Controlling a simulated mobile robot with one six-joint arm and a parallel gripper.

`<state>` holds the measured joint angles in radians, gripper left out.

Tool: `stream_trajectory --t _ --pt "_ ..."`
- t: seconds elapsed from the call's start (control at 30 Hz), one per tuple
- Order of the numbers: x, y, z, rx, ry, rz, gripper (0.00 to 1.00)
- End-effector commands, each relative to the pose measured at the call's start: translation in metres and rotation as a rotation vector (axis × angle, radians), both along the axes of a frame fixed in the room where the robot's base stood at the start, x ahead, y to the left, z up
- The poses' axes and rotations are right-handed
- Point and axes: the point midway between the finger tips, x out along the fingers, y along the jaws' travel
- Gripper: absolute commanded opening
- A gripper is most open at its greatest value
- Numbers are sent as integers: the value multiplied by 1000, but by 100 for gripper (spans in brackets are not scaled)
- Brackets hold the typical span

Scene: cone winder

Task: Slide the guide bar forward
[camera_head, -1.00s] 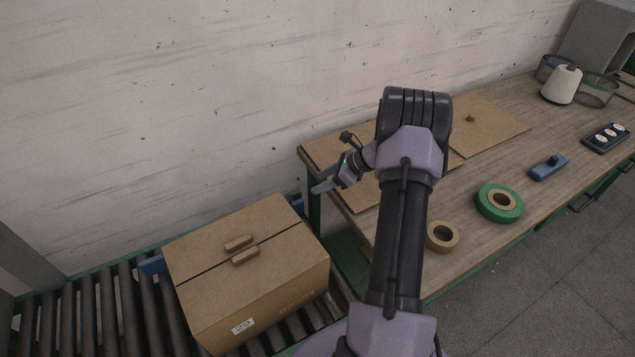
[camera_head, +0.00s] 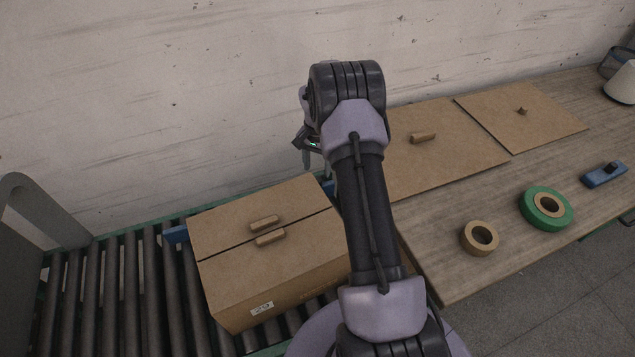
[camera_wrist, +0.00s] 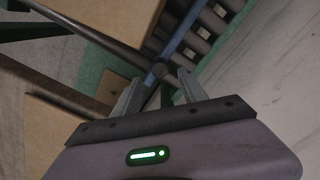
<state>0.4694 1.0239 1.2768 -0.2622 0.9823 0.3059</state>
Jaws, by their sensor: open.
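The blue guide bar (camera_head: 176,234) runs along the wall side of the roller conveyor, behind the carton. Its left end and a short piece near the carton's back right corner show in the head view; the carton hides the middle. In the wrist view the blue bar (camera_wrist: 182,42) runs up and away beside the rollers. My gripper (camera_wrist: 159,80) is open and points down near the bar's right end. A dark round knob (camera_wrist: 161,71) shows between its fingers; I cannot tell whether they touch it. In the head view my arm partly hides the gripper (camera_head: 306,162).
The closed carton (camera_head: 225,308) with two lid grips sits on the conveyor rollers (camera_head: 88,300), close to my gripper. The wooden table (camera_head: 440,275) to the right holds cardboard sheets (camera_head: 450,160), a tan tape roll (camera_head: 479,238) and a green one (camera_head: 546,209).

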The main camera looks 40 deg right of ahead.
Motion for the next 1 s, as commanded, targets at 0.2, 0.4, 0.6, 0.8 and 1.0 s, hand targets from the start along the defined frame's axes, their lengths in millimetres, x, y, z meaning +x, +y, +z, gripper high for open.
stream_trajectory --t 0.2,0.4,0.6,0.8,1.0 --pt "0 0 -49 1 1 -2 50" --pt "0 0 -64 1 -1 -2 50" --pt "0 0 -65 1 -1 -3 50" --pt "0 0 -65 1 -1 -3 26" --pt "0 0 -65 1 -1 -3 0"
